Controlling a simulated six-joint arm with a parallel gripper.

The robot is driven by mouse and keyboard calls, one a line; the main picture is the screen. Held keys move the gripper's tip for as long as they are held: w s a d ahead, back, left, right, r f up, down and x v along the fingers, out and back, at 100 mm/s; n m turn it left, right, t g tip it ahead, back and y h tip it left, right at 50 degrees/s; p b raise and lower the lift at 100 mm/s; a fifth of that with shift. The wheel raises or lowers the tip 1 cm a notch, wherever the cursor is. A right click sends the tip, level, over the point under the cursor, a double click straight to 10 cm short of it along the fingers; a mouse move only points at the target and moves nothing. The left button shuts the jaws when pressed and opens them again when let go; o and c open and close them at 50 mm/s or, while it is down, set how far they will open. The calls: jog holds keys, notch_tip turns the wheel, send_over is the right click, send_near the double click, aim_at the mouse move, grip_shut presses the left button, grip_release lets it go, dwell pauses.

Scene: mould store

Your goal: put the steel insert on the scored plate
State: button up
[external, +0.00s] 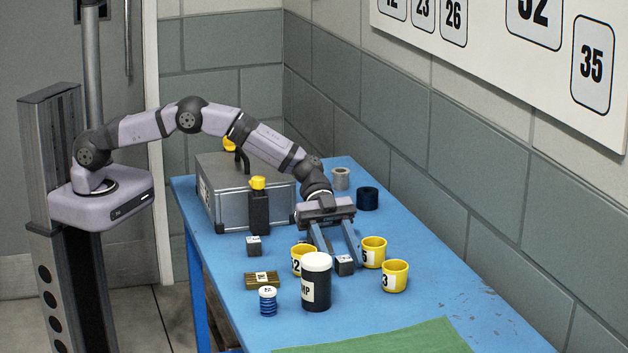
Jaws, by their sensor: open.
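Two small grey blocks with white labels stand on the blue table, and I cannot tell from their look which is the steel insert. One block (344,266) is low between the fingers of my gripper (338,257), partly hidden by them. The other block (254,247) stands to the left, in front of the metal case. My gripper points down with its jaws open; I cannot tell whether a finger touches the block. The scored plate (262,281), brassy with grooves and a white label on top, lies left of the black jar.
A black jar with white lid (316,284) stands close in front of my gripper. Yellow cups (373,252) (395,276) (303,261) surround it. A blue ribbed cylinder (268,302) stands before the plate. A metal case (228,202) and black bottle (259,212) stand behind.

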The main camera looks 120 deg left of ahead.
jog(key=shift+r, duration=0.15)
jog(key=b+v, duration=0.1)
jog(key=v, duration=0.3)
jog(key=shift+a, duration=0.2)
notch_tip(320, 180, up, 7)
jog(key=b, duration=0.1)
jog(key=shift+s+r, duration=0.15)
jog(key=shift+s, duration=0.15)
jog(key=shift+a+r, duration=0.1)
jog(key=shift+a, duration=0.05)
jog(key=shift+c, duration=0.9)
